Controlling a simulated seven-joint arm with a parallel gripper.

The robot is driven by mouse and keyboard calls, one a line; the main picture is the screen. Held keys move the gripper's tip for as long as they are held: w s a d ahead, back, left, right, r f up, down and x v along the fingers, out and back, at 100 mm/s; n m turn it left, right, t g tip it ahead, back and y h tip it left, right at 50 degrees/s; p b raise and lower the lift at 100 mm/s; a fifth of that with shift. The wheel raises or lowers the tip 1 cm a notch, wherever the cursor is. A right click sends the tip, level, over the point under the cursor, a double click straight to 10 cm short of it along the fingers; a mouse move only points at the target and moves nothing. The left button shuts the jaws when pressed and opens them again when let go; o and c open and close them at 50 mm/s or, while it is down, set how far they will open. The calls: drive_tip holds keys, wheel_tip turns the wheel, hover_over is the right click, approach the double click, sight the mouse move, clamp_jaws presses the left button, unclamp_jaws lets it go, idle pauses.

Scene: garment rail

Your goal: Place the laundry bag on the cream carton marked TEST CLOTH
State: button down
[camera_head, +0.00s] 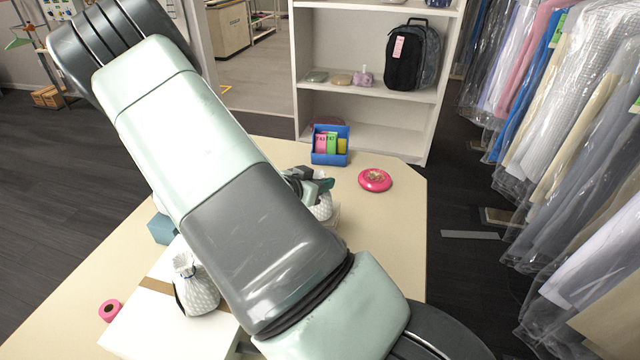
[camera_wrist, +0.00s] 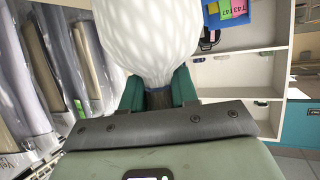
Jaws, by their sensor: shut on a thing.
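My gripper (camera_head: 312,186) is shut on the neck of a white, textured laundry bag (camera_head: 321,208), partly hidden behind my arm. In the wrist view the bag (camera_wrist: 150,38) hangs from my green fingers (camera_wrist: 157,92) and fills the top middle. A second white bag with a tied neck (camera_head: 198,288) rests at the cream carton (camera_head: 140,325) at the lower left, seemingly on its top. Brown tape crosses that carton. My arm covers its right part, and I can read no marking on it. The held bag is apart from this carton, farther back and to the right.
A pink round dish (camera_head: 375,180) and a blue tray of coloured cards (camera_head: 330,158) are on the table (camera_head: 400,235). A blue box (camera_head: 161,229) and a pink roll (camera_head: 110,310) are at the left. Bagged garments (camera_head: 590,130) hang right; a white shelf (camera_head: 385,93) stands behind.

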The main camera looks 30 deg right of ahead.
drive_tip(key=shift+f, duration=0.3)
drive_tip(key=shift+f, duration=0.1)
drive_tip(key=c, duration=0.9)
unclamp_jaws()
drive_tip(key=shift+o, duration=0.2)
